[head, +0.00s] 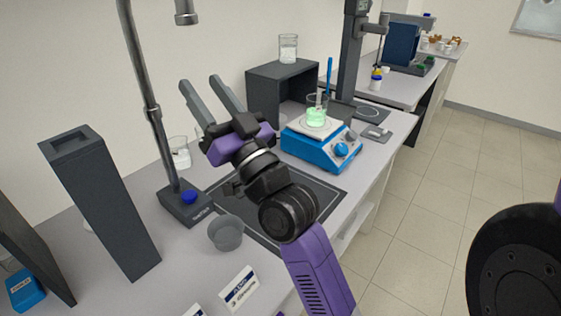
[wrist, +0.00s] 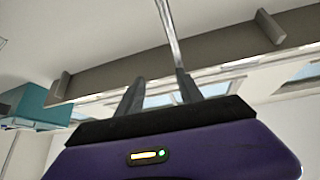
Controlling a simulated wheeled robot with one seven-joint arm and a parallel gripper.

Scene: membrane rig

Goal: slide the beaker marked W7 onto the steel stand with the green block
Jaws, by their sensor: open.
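My gripper (head: 199,83) is raised above the bench, its two fingers apart and empty. Its fingers (wrist: 160,78) also show in the wrist view, pointing at the ceiling and wall. No W7 mark is readable. One clear beaker (head: 180,157) stands on the bench behind my gripper, partly hidden. Another beaker (head: 288,50) stands on top of a dark open box. A beaker with glowing green liquid (head: 316,115) sits on a blue hotplate. I cannot tell which is W7. I cannot make out a steel stand with a green block for certain.
A tall rod stand (head: 148,90) with a dark base rises left of my gripper. A dark column (head: 100,205), grey cup (head: 226,234), white label card (head: 238,289), hotplate (head: 322,145) and dark box (head: 283,77) crowd the bench.

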